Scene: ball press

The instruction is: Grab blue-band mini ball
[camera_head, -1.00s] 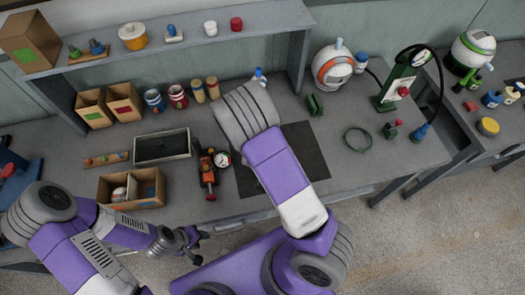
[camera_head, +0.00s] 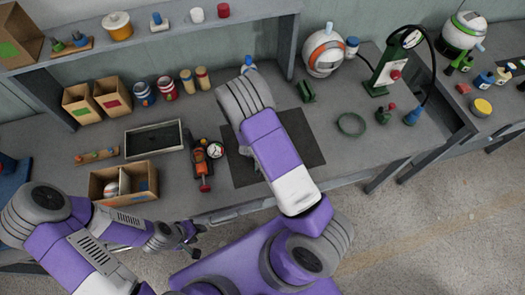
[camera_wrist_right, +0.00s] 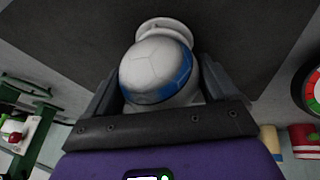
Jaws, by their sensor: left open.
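The mini ball (camera_wrist_right: 155,68), white with a blue band, sits between the two fingers of my right gripper (camera_wrist_right: 160,75) in the right wrist view. The fingers flank it closely, and I cannot tell whether they grip it. A white round rim (camera_wrist_right: 168,22) shows behind the ball; whether the ball rests on it is unclear. In the head view my right forearm hides the right gripper and this ball. My left gripper (camera_head: 190,240) is open and empty at the bench's front edge, below the open box.
A dark mat (camera_head: 305,130) lies under my right arm. A red pump with a gauge (camera_head: 203,165), a grey tray (camera_head: 127,142) and a cardboard box with a ball (camera_head: 147,170) are to its left. A green press (camera_head: 387,75) and ring (camera_head: 351,125) are to the right.

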